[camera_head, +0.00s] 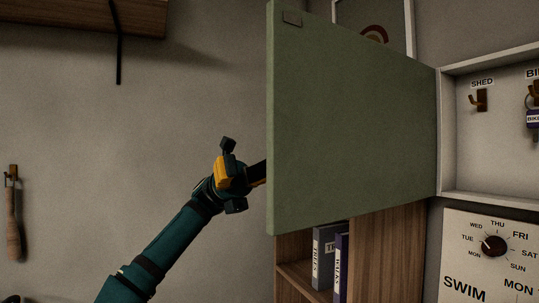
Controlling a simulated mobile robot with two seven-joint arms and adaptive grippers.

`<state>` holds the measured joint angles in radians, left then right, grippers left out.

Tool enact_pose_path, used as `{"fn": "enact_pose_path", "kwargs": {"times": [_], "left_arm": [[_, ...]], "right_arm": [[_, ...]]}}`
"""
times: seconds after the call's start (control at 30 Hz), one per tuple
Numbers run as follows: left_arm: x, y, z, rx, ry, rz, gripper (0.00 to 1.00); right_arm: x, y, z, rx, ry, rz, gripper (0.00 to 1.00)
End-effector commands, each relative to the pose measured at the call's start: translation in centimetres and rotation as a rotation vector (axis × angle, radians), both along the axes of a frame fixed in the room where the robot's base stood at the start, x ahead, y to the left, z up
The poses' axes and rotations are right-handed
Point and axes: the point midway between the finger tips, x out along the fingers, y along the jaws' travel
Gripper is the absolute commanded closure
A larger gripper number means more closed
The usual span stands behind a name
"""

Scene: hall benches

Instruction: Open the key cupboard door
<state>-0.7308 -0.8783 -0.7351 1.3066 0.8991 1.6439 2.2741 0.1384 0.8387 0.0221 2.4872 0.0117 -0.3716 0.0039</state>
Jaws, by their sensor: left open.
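The green key cupboard door (350,120) stands wide open, swung out to the left from its hinge side at the cupboard's left edge. Any handle is hidden. My right gripper is not in view.
Below the door is a wooden shelf unit (385,255) with upright binders (325,258). A day-dial panel (475,270) hangs below the cupboard. A wooden shelf (85,17) is at upper left, and a wooden-handled item (13,225) hangs at far left. The wall between is clear.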

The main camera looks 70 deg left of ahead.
Motion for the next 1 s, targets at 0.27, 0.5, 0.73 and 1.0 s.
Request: {"fn": "enact_pose_path", "kwargs": {"times": [0.27,0.5,0.73,1.0], "left_arm": [[-1.2,3.7,-1.6,0.0,-0.002,0.001,0.37],[-1.4,4.3,-1.9,0.0,-0.001,0.0,0.37],[-1.4,4.3,-1.9,0.0,0.0,0.0,0.37],[-1.4,4.3,-1.9,0.0,-0.001,0.0,0.37]], "right_arm": [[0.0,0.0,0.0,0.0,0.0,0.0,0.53],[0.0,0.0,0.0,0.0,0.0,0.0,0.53],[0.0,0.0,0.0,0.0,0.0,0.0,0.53],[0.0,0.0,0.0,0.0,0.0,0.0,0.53]]}}
